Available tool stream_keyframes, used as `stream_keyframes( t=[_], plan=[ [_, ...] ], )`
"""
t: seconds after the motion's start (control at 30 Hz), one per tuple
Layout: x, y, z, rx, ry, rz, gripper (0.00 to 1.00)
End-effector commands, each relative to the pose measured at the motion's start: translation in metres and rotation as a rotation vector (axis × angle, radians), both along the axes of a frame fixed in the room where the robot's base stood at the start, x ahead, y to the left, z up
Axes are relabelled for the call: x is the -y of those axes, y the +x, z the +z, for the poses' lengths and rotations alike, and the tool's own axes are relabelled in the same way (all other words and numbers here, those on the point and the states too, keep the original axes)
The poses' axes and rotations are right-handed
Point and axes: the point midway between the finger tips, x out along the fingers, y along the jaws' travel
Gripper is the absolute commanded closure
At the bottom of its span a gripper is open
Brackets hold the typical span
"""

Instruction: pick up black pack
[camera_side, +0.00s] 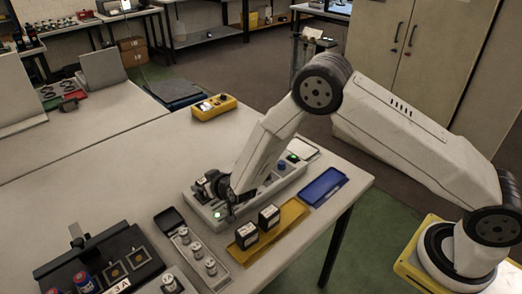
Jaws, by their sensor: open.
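Two small black packs with pale labels stand upright on a yellow tray (291,211). The left pack (246,236) is near the tray's left end, and the right pack (269,217) stands beside it toward the middle. My gripper (229,207) is open, above and behind the left pack, over the near end of a light grey panel (208,213). The gripper looks empty and apart from both packs. Its fingers are small and dark here, so their exact gap is hard to see.
A blue tray (323,187) lies right of the yellow tray. A grey holder with several metal cylinders (196,252) stands to the left. A black fixture (100,262) is at the front left. The table's middle left is clear.

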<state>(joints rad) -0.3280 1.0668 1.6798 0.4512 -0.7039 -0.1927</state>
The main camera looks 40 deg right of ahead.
Motion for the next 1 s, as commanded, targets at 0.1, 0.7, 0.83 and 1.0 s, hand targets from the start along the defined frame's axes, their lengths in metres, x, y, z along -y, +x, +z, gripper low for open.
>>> stream_keyframes(
  t=[0.1, 0.7, 0.83, 1.0],
  plan=[
    [0.0001, 0.0000, 0.0001, 0.000, 0.000, 0.000, 0.00],
    [-0.0002, 0.0004, 0.0012, 0.003, 0.001, 0.000, 1.00],
    [-0.0002, 0.0004, 0.0014, 0.003, 0.001, 0.000, 1.00],
    [-0.0002, 0.0006, 0.0041, 0.004, 0.001, 0.000, 1.00]
  ],
)
